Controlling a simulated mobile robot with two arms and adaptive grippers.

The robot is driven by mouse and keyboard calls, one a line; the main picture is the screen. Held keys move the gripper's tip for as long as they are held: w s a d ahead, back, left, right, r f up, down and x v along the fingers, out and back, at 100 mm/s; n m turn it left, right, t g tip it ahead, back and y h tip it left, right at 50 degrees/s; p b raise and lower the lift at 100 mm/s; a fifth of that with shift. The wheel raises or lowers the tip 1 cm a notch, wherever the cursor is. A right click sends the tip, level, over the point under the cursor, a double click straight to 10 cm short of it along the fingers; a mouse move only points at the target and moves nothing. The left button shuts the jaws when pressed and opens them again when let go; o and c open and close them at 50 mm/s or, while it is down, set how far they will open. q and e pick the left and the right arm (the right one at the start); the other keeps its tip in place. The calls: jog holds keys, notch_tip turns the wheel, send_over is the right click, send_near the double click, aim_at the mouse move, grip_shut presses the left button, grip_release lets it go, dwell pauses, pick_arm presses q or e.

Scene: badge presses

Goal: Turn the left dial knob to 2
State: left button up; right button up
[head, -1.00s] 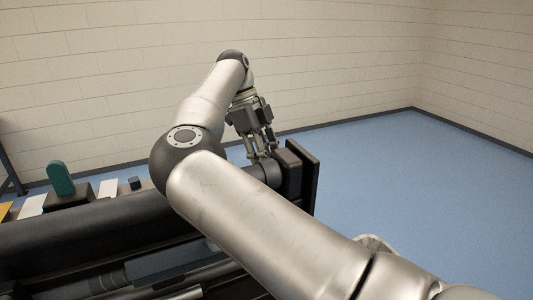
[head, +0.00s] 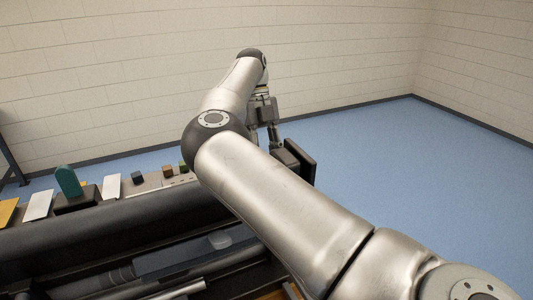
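One arm comes in from the lower right and crosses the middle of the head view; it is my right arm. Its gripper (head: 272,137) points down beside a dark block with a flat plate (head: 298,158) at the bench's right end. The arm hides part of the gripper, and I cannot tell whether its fingers are open or touch anything. No dial knob can be made out clearly; the arm covers part of the bench. My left gripper is not in view.
A teal upright handle (head: 68,181) stands on a black block (head: 77,200) at the left. White cards (head: 111,187), a yellow card (head: 8,212) and small coloured blocks (head: 166,172) lie along the bench. Blue floor (head: 420,180) is free at the right.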

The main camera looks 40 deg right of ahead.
dwell(0.4)
jog(key=o, duration=0.7)
jog(key=shift+o, duration=0.2)
jog(key=shift+w+r, duration=0.1)
jog(key=shift+v, duration=3.35)
jog(key=shift+r, duration=0.25)
jog(key=shift+w, duration=0.1)
jog(key=shift+d, duration=0.15)
